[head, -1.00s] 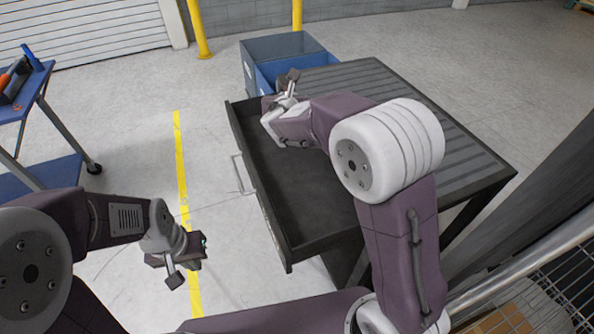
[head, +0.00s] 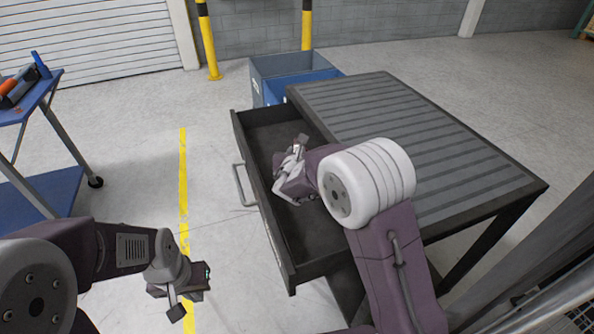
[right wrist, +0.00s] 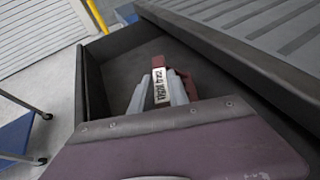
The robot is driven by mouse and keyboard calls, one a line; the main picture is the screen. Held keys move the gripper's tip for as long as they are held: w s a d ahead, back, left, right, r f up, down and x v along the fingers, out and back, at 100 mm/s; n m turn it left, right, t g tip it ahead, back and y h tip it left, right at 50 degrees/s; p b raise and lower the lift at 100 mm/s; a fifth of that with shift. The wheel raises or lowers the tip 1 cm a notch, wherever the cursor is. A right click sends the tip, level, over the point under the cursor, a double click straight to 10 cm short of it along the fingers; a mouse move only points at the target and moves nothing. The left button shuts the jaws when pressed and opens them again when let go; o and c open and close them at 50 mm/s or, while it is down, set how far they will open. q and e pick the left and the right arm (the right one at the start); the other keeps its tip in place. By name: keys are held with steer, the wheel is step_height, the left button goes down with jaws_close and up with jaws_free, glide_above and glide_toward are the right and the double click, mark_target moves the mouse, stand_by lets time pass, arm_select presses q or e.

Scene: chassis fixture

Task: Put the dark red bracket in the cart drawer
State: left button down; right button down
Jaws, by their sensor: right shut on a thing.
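The cart drawer (head: 262,205) is pulled out from the dark cart (head: 410,125). My right gripper (head: 298,147) is over the drawer's inside, around its middle; whether it touches the floor is unclear. In the right wrist view the gripper (right wrist: 161,90) is shut on the dark red bracket (right wrist: 187,85), which shows beside and beyond the fingers, with a white label plate by it. The bracket is hardly visible in the head view. My left gripper (head: 182,292) hangs over the floor, left of the drawer; its finger gap is unclear.
A blue bin (head: 285,68) stands behind the drawer. A blue table (head: 45,100) with tools is at the left. Yellow-black posts (head: 208,45) stand at the back. Bare floor with a yellow line (head: 183,180) lies left of the drawer.

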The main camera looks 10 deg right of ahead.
step_height(320, 180, down, 4)
steer(key=shift+r+b, duration=0.1)
steer(key=shift+b, duration=0.55)
steer(key=shift+w+f, duration=0.1)
steer(key=shift+f, duration=0.35)
steer(key=shift+r, duration=0.1)
steer(key=c, duration=1.3)
jaws_free()
steer(key=shift+f, duration=0.2)
steer(key=shift+o, duration=0.2)
